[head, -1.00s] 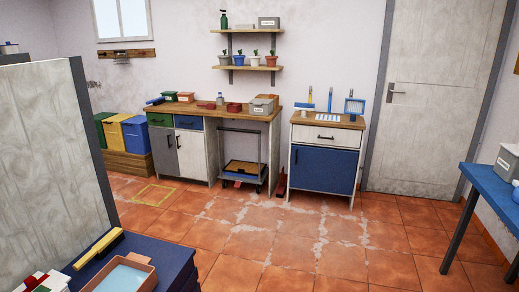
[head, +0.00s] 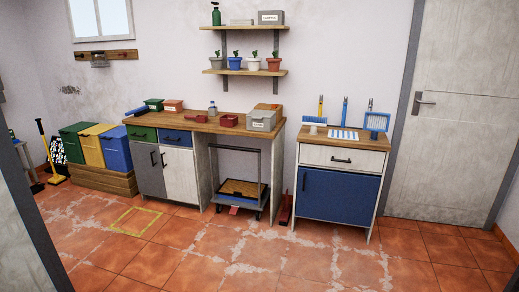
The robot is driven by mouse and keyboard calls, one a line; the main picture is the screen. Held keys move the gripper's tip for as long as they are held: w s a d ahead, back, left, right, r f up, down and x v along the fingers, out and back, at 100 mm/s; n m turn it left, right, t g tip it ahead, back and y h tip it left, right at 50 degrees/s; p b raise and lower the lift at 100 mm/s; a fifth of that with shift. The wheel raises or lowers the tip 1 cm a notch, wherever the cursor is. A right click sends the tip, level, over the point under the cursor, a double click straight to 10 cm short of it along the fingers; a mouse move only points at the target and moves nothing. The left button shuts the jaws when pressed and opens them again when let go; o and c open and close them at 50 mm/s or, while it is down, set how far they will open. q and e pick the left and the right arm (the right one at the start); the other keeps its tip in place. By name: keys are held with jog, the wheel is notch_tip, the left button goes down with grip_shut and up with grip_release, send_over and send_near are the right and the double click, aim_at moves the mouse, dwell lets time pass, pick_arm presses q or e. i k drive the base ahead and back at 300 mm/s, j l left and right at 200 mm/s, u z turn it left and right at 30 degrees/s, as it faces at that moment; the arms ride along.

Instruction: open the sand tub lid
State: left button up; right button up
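I cannot tell which container is the sand tub, as no label is readable from here. Green (head: 72,145), yellow (head: 91,150) and blue (head: 116,155) lidded bins stand in a row on a wooden plinth (head: 100,180) at the left, and their lids look shut. A grey labelled box (head: 262,121) is on the right end of the wooden worktop. A green box (head: 154,104) and an orange-red box (head: 173,106) are at the worktop's left end. Neither of my grippers is in view.
A cart (head: 240,192) stands under the worktop (head: 200,122). A blue-doored cabinet (head: 337,195) stands to its right, then a closed door (head: 455,130). A pale partition (head: 20,235) blocks the near left. The tiled floor (head: 200,265) ahead is mostly clear.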

aim_at(255, 115)
jog(key=i, duration=3.9)
jog(key=z, duration=0.45)
